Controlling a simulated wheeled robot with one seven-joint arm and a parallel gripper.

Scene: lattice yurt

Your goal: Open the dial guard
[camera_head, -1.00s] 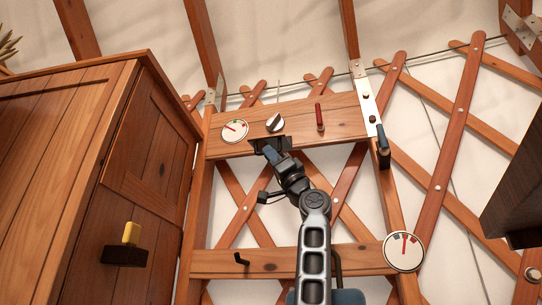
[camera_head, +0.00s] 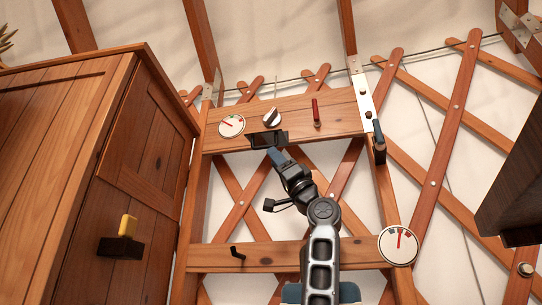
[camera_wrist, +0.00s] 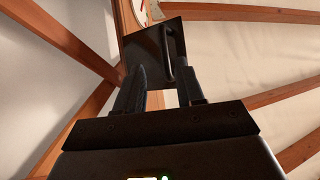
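The dial guard looks to be the dark flap (camera_head: 268,138) just below the black-and-white knob (camera_head: 272,117) on the upper wooden board. The knob's face is uncovered. In the wrist view the flap is a dark square plate (camera_wrist: 145,50) with a thin bar handle (camera_wrist: 168,43) on it. My gripper (camera_head: 274,155) is just below the flap in the head view. Its two fingers (camera_wrist: 160,72) are apart in the wrist view, with the plate and handle beyond and between them. I cannot tell whether a finger touches the plate.
A round gauge (camera_head: 231,125) is left of the knob and a red lever (camera_head: 316,112) is right of it. A wooden cabinet (camera_head: 150,170) stands at left.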

